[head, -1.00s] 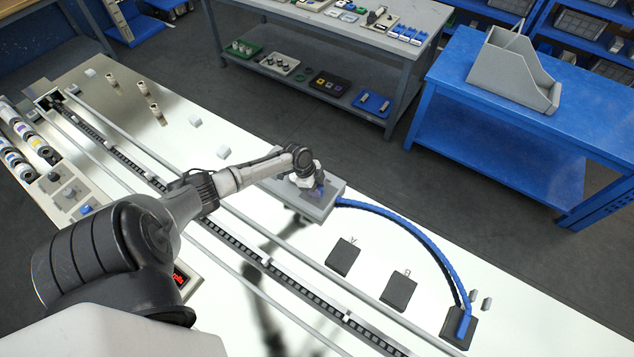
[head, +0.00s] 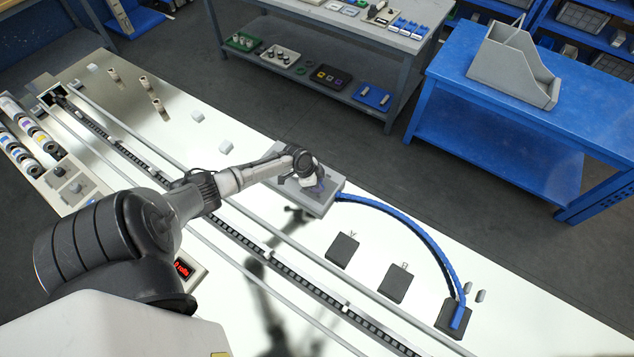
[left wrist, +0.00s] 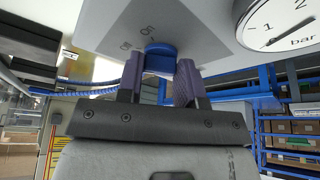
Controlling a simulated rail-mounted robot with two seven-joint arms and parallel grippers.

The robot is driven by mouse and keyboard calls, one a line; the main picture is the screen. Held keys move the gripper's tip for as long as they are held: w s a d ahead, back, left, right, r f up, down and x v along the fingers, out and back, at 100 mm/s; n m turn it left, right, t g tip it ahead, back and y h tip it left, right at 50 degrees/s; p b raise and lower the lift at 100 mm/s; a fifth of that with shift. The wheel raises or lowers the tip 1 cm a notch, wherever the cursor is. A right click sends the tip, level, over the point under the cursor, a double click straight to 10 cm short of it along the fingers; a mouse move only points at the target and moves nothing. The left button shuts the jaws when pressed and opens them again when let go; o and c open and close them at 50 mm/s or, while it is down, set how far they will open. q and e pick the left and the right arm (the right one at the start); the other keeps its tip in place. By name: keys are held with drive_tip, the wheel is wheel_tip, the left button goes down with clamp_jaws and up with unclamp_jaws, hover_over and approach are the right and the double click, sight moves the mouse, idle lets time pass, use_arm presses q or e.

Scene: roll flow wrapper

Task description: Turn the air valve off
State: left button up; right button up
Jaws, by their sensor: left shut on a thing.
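The air valve's blue knob (left wrist: 160,55) shows in the left wrist view, on the underside of a grey housing panel (left wrist: 205,30) in that picture. My left gripper (left wrist: 160,80) has its two fingers on either side of the knob and is shut on it. In the head view my left gripper (head: 316,186) is at the grey valve box (head: 322,203), and my wrist hides most of the knob. A pressure gauge (left wrist: 285,22) marked in bar is beside the knob; its needle's reading is hard to tell. My right gripper is not in view.
A blue hose (head: 415,230) curves from the valve box to a dark block (head: 453,322). Two dark blocks (head: 342,249) marked with letters stand on the white table. A chain conveyor (head: 240,250) runs under my arm. A red display (head: 182,268) shows at lower left.

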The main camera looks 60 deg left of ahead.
use_arm(q)
drive_tip(key=o, duration=0.9)
drive_tip(key=shift+o, duration=0.2)
drive_tip(key=shift+s+a+r, duration=0.1)
drive_tip(key=shift+r, duration=0.25)
drive_tip(key=v, duration=1.3)
drive_tip(key=shift+p, duration=0.4)
